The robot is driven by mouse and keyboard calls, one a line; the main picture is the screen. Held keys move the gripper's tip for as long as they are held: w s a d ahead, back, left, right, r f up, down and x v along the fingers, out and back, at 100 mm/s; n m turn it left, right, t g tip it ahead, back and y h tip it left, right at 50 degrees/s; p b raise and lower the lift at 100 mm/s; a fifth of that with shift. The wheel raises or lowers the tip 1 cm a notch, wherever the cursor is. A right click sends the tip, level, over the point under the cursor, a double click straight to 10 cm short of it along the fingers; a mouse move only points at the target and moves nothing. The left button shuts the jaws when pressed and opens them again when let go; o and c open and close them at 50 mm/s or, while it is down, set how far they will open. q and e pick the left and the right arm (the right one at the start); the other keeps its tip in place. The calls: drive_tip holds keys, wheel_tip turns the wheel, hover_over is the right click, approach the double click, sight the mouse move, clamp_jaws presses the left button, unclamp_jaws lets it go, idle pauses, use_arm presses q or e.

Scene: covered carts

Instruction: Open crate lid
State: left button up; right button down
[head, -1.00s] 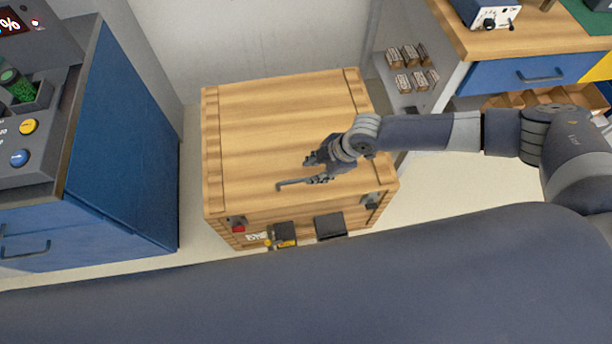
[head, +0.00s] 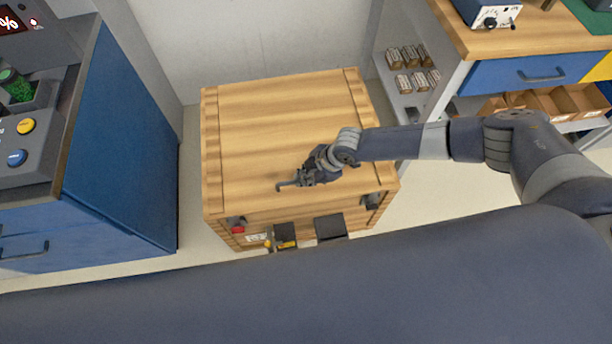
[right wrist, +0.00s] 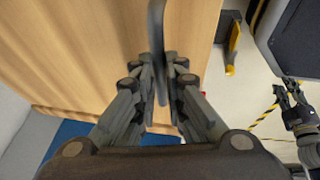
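The wooden crate (head: 260,120) stands on the floor with its plank lid down flat. A thin grey bar with a bent end (head: 284,187) is at the front part of the lid; it also shows in the right wrist view (right wrist: 157,30). My right gripper (head: 306,178) is low over the lid, its fingers closed around the bar. In the right wrist view the fingers (right wrist: 166,85) press in from both sides. My left gripper (right wrist: 287,93) shows small at the right of that view, fingers apart and empty. It is outside the head view.
Dark fittings, one with red (head: 237,229), and a dark block (head: 330,227) are at the crate's front. A blue cabinet (head: 125,150) stands left. A workbench with a blue drawer (head: 520,75) stands right.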

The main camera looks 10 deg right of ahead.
drive_tip(key=w+r+p, duration=0.2)
drive_tip(key=w+r, duration=0.2)
drive_tip(key=r, duration=0.4)
drive_tip(key=w+r+p, duration=0.3)
drive_tip(key=w+r, duration=0.1)
drive_tip(key=r, duration=0.5)
drive_tip(key=w+r+p, duration=0.3)
drive_tip(key=w+r, duration=0.1)
drive_tip(key=r, duration=0.5)
drive_tip(key=shift+w+d, duration=0.2)
drive_tip(key=shift+w, duration=0.15)
